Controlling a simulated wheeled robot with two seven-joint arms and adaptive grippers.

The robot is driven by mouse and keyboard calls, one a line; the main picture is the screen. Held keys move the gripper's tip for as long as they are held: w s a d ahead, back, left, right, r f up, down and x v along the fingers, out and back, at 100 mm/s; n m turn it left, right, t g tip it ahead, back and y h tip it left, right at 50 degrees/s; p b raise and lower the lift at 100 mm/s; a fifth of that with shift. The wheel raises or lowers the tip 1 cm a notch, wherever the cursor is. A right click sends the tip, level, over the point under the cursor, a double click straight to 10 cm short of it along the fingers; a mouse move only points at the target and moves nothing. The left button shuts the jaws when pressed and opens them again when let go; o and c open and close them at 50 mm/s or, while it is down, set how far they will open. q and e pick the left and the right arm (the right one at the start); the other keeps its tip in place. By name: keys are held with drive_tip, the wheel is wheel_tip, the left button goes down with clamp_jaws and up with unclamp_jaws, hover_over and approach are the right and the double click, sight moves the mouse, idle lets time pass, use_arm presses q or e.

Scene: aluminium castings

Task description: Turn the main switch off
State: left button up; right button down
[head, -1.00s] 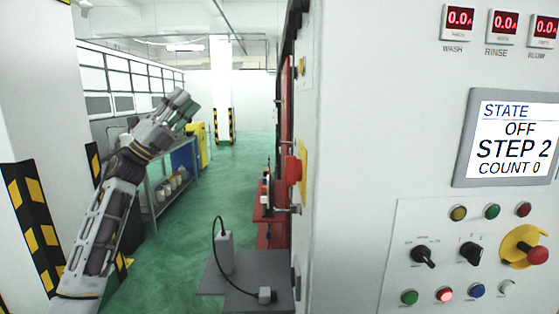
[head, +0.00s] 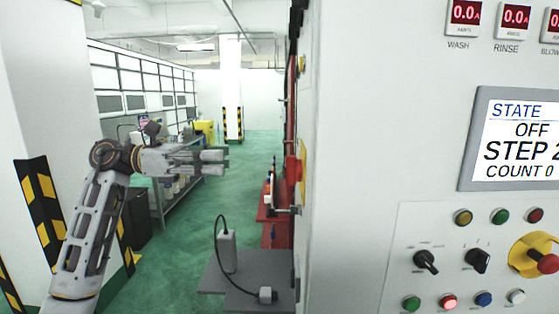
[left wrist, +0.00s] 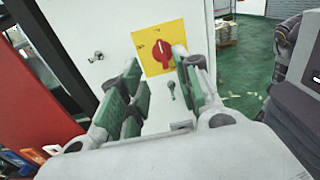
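The main switch is a red rotary handle (left wrist: 161,54) on a yellow plate (left wrist: 175,37), on a pale cabinet side in the left wrist view. Its handle looks roughly upright; the markings are too small to read. In the head view the red switch (head: 292,168) shows edge-on at the cabinet's left side. My left gripper (head: 224,160) points right towards it, with a gap between. In the left wrist view the left gripper (left wrist: 160,95) has its green-padded fingers apart, nothing between them, with the switch beyond the gap. My right gripper is not in view.
The grey cabinet front (head: 360,130) carries a control panel and a display (head: 515,140) reading OFF. A grey shelf (head: 240,285) with a corded device (head: 227,250) juts out below the switch. A workbench (head: 170,195) stands at the left; the green aisle (head: 245,180) is clear.

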sight(293, 171)
use_arm(q)
drive_tip(key=shift+d, duration=0.1)
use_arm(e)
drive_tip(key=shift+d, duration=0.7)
use_arm(q)
drive_tip(key=shift+d, duration=0.1)
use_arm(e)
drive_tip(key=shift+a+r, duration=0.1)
